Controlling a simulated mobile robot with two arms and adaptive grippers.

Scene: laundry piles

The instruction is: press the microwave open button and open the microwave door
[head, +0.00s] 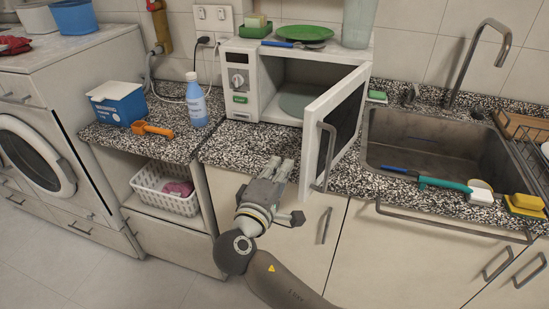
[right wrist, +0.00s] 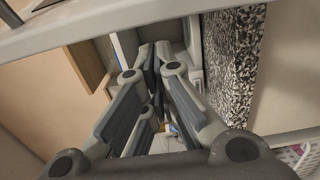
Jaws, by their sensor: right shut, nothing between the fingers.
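The white microwave (head: 258,75) stands on the speckled counter against the wall. Its door (head: 339,112) is swung wide open toward the front right, and the turntable inside shows. The door handle (head: 325,155) is on the door's near edge. A green button (head: 240,98) sits low on the control panel (head: 238,78), under a round dial. My right gripper (head: 281,167) is shut and empty, in front of the counter edge, left of the door handle and apart from it. Its closed fingers also show in the right wrist view (right wrist: 153,62). My left gripper is not in view.
A green plate (head: 304,33) and a clear container (head: 358,22) are on the microwave. A blue bottle (head: 195,100), a blue box (head: 117,104) and an orange tool (head: 152,129) are left of it. The sink (head: 440,135) is right of the door. A white basket (head: 165,200) is below.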

